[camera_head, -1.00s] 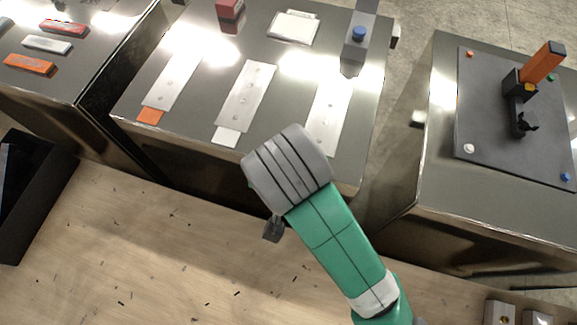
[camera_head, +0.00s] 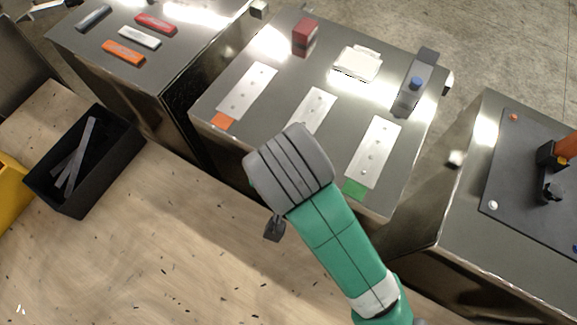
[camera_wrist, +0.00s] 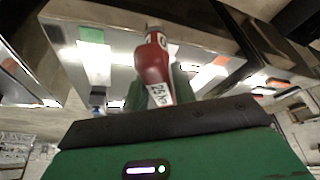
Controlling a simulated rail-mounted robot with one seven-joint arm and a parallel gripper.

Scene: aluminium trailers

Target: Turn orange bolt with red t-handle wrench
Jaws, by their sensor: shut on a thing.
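In the wrist view a red tool (camera_wrist: 153,68) with a white label reading about "25 NM" stands between the green fingers of my gripper (camera_wrist: 157,85), which is shut on it. It looks like the red t-handle wrench; its working end is not clearly visible. In the head view my arm's grey wrist hides the gripper and the tool. The orange bolt (camera_head: 514,117) is a small dot at the upper left corner of the dark plate (camera_head: 525,175) on the right trailer. My gripper is well to the left of it and apart from it.
A white bolt (camera_head: 493,205) sits at the plate's lower left. A black upright fixture (camera_head: 552,190) with an orange part stands on the plate. The middle trailer (camera_head: 285,60) carries several metal strips, a red block (camera_head: 305,37) and a grey stand (camera_head: 414,85). A black bin (camera_head: 100,190) stands left.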

